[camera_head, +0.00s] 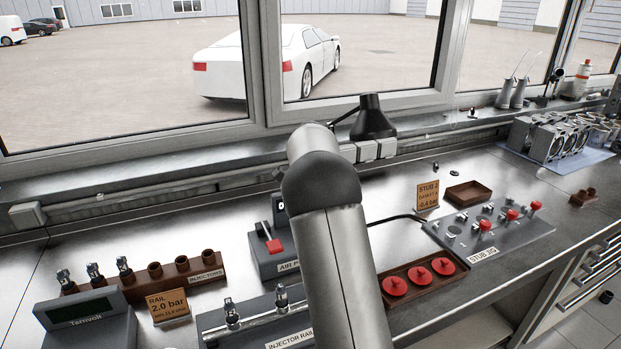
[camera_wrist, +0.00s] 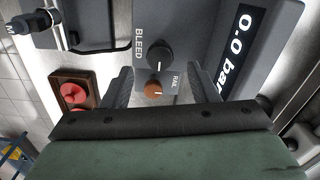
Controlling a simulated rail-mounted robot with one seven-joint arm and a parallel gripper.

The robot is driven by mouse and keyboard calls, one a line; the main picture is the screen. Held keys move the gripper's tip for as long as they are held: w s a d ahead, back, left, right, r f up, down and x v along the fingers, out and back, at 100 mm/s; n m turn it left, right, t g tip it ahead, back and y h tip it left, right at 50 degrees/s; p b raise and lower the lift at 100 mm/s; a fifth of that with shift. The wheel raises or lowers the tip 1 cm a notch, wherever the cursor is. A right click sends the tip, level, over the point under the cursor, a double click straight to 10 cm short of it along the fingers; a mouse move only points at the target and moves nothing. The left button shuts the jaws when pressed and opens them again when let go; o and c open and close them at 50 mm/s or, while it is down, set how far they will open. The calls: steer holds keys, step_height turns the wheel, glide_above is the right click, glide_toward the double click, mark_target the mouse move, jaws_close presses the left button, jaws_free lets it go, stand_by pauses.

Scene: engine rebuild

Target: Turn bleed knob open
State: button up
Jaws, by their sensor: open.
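In the wrist view, a black knob (camera_wrist: 160,58) with a white pointer mark sits on a grey panel, beside the printed word BLEED. My gripper (camera_wrist: 160,74) is open and empty, with one finger on each side of the knobs in the picture. I see no finger touching the black knob; the depth between them is hard to judge. In the head view my arm hides the gripper and the knobs.
A dark display (camera_wrist: 236,45) on the panel reads 0.0 bar. In the head view, a tray (camera_head: 388,304) with red caps, the stub jig (camera_head: 520,237), the injector rack (camera_head: 190,284) and the injector rail (camera_head: 258,312) stand around my arm. Windows (camera_head: 345,52) line the back.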

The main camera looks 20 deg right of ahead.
step_height(320, 180, up, 14)
steer(key=shift+f, duration=0.25)
stand_by(0.4)
steer(key=s+a+f+n, duration=0.2)
steer(key=s+a+n, duration=0.25)
steer(key=s, duration=0.45)
steer(key=s+a+f+n, duration=0.1)
steer(key=s+a+n, duration=0.3)
steer(key=s+a, duration=0.3)
steer(key=s+a+f+n, duration=0.3)
steer(key=s+f+n, duration=0.1)
steer(key=s, duration=0.6)
steer(key=s+a+f+n, duration=0.3)
steer(key=s+f, duration=0.4)
steer(key=s, duration=0.3)
steer(key=shift+s+n+t, duration=0.25)
steer(key=shift+n+t, duration=0.15)
steer(key=shift+n, duration=0.05)
